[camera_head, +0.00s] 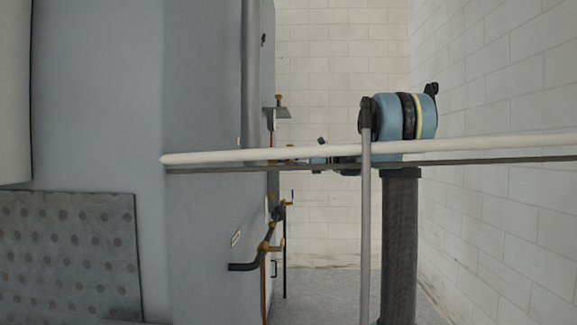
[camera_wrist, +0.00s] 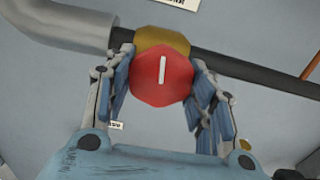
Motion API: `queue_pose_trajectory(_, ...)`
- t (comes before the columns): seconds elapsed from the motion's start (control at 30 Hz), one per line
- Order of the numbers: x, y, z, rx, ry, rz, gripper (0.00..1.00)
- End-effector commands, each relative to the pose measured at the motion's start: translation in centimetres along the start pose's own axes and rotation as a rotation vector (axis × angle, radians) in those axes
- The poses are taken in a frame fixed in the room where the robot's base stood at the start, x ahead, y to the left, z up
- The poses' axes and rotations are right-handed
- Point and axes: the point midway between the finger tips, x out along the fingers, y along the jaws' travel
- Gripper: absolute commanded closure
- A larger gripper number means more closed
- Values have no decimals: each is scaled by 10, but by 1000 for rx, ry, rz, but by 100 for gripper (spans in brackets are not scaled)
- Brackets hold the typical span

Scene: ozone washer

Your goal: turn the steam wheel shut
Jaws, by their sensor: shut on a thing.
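The steam wheel is a red faceted knob (camera_wrist: 160,82) with a white bar mark that stands nearly upright in the wrist view. It sits in front of a brass valve body (camera_wrist: 160,38). My gripper (camera_wrist: 162,68) has one finger on each side of the knob and is shut on it. In the head view my gripper (camera_head: 318,159) is small, beside the grey machine, behind a long pale bar. The red knob cannot be made out there.
A thick grey pipe elbow (camera_wrist: 85,28) and a dark pipe (camera_wrist: 255,68) meet the valve. In the head view, brass fittings (camera_head: 268,246) and a dark bent pipe (camera_head: 243,267) lie lower on the machine (camera_head: 205,130). A pale bar (camera_head: 230,155) crosses before my arm.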

Motion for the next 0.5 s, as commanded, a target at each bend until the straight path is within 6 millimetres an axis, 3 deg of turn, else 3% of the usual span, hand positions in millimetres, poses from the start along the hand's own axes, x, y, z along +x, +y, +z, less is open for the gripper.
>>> queue_pose_trajectory(0.5, 0, -1, -1, 183, 1, -3, 74)
